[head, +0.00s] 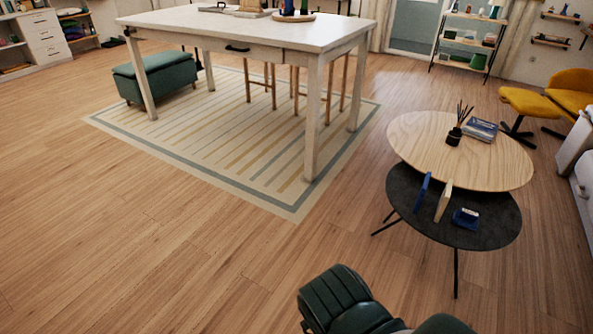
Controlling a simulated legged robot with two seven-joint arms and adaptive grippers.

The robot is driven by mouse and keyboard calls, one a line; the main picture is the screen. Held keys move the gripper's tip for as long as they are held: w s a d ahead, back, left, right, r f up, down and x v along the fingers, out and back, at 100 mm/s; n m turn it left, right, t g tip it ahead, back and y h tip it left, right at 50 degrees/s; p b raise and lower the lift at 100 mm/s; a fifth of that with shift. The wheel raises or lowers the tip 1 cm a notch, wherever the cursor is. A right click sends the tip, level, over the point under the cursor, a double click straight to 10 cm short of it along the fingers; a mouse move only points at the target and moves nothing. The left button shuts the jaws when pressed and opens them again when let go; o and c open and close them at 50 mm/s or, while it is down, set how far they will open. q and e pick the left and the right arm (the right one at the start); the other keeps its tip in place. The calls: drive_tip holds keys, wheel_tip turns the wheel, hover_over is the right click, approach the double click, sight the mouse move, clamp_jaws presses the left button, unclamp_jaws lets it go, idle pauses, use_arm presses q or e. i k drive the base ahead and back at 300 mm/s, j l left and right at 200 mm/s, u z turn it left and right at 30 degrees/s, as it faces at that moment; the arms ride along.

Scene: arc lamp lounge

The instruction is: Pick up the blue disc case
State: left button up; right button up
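A thin blue case (423,192) stands upright, slightly tilted, at the left side of the dark lower tier (488,236) of a round two-tier coffee table. It looks like the blue disc case, but it is too small to be sure. A cream-coloured slab (443,201) stands upright just right of it, with a gap between them. A small blue object (466,218) lies further right on the same tier. Neither of my grippers is in view.
The light wood upper tier (420,135) overhangs the back of the lower one and holds a reed diffuser (454,136) and a stack of books (481,130). A dark green padded shape (340,300) is at the bottom. Floor left of the coffee table is clear.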

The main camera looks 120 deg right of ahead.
sight(424, 188)
drive_tip(key=z, duration=4.55)
